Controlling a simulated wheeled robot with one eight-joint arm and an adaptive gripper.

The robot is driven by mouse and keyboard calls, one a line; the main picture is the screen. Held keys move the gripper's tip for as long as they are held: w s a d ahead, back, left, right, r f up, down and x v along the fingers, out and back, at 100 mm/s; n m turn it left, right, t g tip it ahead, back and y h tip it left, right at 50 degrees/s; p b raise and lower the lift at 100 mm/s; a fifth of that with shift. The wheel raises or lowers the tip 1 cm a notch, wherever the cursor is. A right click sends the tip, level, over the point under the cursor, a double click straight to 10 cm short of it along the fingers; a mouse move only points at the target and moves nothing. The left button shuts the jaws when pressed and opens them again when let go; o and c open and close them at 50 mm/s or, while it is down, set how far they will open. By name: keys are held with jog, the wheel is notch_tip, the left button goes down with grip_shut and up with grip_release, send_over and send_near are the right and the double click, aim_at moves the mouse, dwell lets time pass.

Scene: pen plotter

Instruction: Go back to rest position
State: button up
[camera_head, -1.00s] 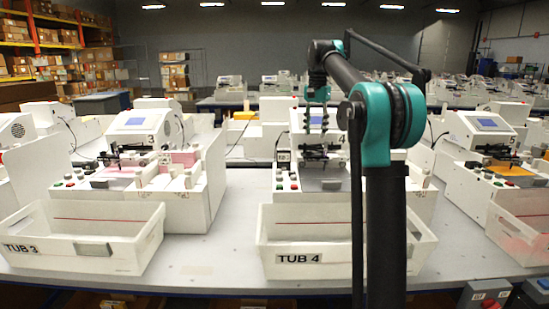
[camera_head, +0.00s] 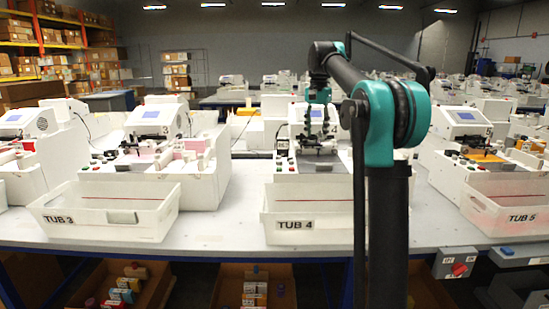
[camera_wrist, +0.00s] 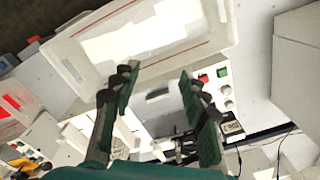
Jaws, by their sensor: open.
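My gripper (camera_head: 317,132) hangs pointing down in front of plotter 4 (camera_head: 345,165), at the middle of the head view, partly behind my arm. In the wrist view my gripper (camera_wrist: 157,95) has its two green-padded fingers well apart, with nothing between them. Beyond the fingers are the plotter's white front, with red and green buttons (camera_wrist: 213,75), and a white tub (camera_wrist: 215,40). The TUB 4 bin (camera_head: 335,232) stands on the table in front of plotter 4, partly hidden by my arm.
The TUB 3 bin (camera_head: 150,231) stands to the left and the TUB 5 bin (camera_head: 520,222) to the right, each before a plotter. A grey switch box with a red knob (camera_head: 456,263) hangs at the table's front edge. Open boxes (camera_head: 250,275) sit under the table.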

jog(key=s+d+f+n+t, duration=0.2)
jog(key=s+f+n, duration=0.1)
jog(key=s+f, duration=1.5)
jog(key=s+d+f+n+t, duration=0.2)
jog(key=s+f+n, duration=0.2)
jog(key=s+f, duration=1.4)
jog(key=shift+s+f, duration=0.15)
jog(key=shift+f, duration=0.65)
